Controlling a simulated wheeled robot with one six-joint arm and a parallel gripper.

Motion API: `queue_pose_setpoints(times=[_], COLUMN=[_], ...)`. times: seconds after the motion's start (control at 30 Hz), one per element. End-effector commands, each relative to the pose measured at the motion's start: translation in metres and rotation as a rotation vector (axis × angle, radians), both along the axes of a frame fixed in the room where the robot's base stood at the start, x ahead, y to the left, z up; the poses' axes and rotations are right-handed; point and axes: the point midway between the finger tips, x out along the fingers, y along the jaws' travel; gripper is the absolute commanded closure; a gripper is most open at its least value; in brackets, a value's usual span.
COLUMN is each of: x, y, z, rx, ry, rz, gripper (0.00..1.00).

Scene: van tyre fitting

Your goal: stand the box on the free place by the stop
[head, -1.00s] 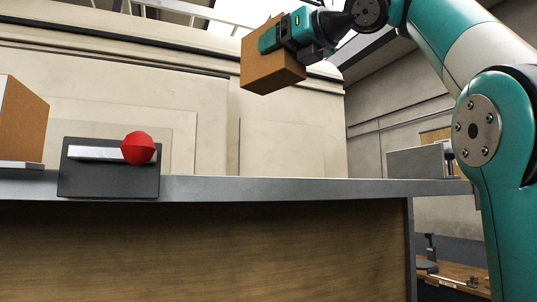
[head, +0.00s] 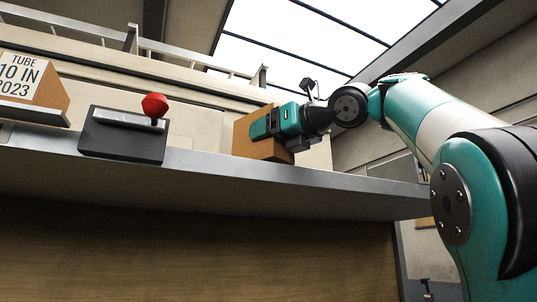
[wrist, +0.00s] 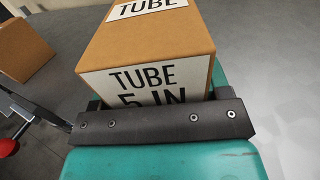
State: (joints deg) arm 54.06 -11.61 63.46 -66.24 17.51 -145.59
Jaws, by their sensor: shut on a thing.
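My gripper (head: 266,128) is shut on a brown cardboard box (head: 243,137), which also shows in the wrist view (wrist: 152,48) with a white label reading "TUBE 5 IN". The box is at the level of a grey shelf (head: 215,166), behind its front edge. I cannot tell whether its underside touches the shelf. A dark block (head: 122,146) with a pale bar and a red knob (head: 155,106) sits at the shelf's front edge, left of the held box. I cannot tell which part is the stop.
Another box (head: 42,88), labelled "TUBE 10 IN 2023", stands on a pale plate at the far left; it also shows at the left of the wrist view (wrist: 22,50). The grey shelf looks bare between the dark block and the held box, and to the right.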

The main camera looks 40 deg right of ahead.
Motion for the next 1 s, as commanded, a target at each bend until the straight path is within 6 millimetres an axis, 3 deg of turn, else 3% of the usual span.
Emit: queue_pose_setpoints(times=[0.03, 0.07, 0.47, 0.5, 0.6, 1.0], x=[-0.0008, -0.0009, -0.0008, -0.0007, -0.0007, -0.0014], y=[-0.0016, -0.0022, -0.003, -0.003, -0.003, -0.0011], z=[-0.0147, -0.017, -0.0188, -0.0191, -0.0178, -0.014], rx=[0.0, 0.0, -0.001, 0.0, 0.0, -0.001], ry=[0.0, 0.0, -0.001, 0.001, 0.001, 0.0], rz=[-0.004, -0.005, -0.006, -0.005, -0.005, -0.002], gripper=[0.61, 0.61, 0.61, 0.28, 0.05, 0.04])
